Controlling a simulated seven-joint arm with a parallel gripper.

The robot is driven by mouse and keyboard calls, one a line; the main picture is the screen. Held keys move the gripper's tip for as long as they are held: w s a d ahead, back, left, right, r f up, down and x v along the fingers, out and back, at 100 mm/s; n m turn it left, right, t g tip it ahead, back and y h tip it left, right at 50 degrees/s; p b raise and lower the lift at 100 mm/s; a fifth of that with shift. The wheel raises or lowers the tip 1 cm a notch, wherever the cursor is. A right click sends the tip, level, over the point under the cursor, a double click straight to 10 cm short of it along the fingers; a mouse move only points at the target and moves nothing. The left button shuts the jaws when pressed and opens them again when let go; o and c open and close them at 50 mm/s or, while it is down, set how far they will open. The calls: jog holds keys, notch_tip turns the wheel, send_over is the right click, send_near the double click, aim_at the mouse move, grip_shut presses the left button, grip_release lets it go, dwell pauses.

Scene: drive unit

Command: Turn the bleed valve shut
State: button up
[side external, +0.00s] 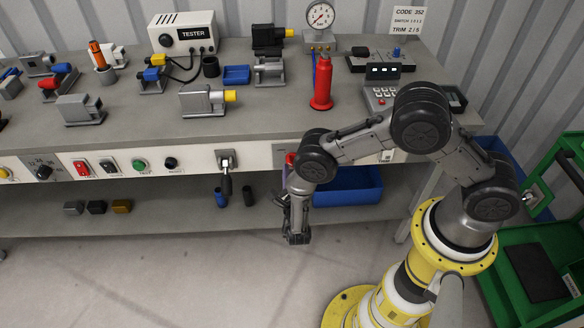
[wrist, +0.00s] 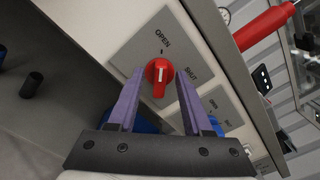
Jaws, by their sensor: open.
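The bleed valve shows in the wrist view as a red knob (wrist: 160,72) on a grey plate (wrist: 137,45) marked OPEN and SHUT. The OPEN label is above the knob in the picture and the SHUT label is at its right. The knob's long grip runs up and down in the picture, with a pale line on it. My gripper (wrist: 160,80) is open, with its two purple fingers on either side of the knob. I cannot tell whether they touch it. In the side external view, my arm hides most of the knob (side external: 290,158).
A second OPEN/SHUT plate (wrist: 213,104) lies to the right; blue shows behind my fingers there. A red cylinder (side external: 321,85) stands on the bench above. A black-handled lever (side external: 226,175) is left of my arm. A blue bin (side external: 350,188) sits beneath the panel.

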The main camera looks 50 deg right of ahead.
grip_shut()
jog(key=shift+m, duration=0.4)
jog(key=shift+s+d+m, duration=0.1)
jog(key=shift+s+m, duration=0.05)
jog(key=shift+m, duration=4)
jog(key=shift+s+d+m, duration=0.1)
jog(key=shift+m, duration=4.05)
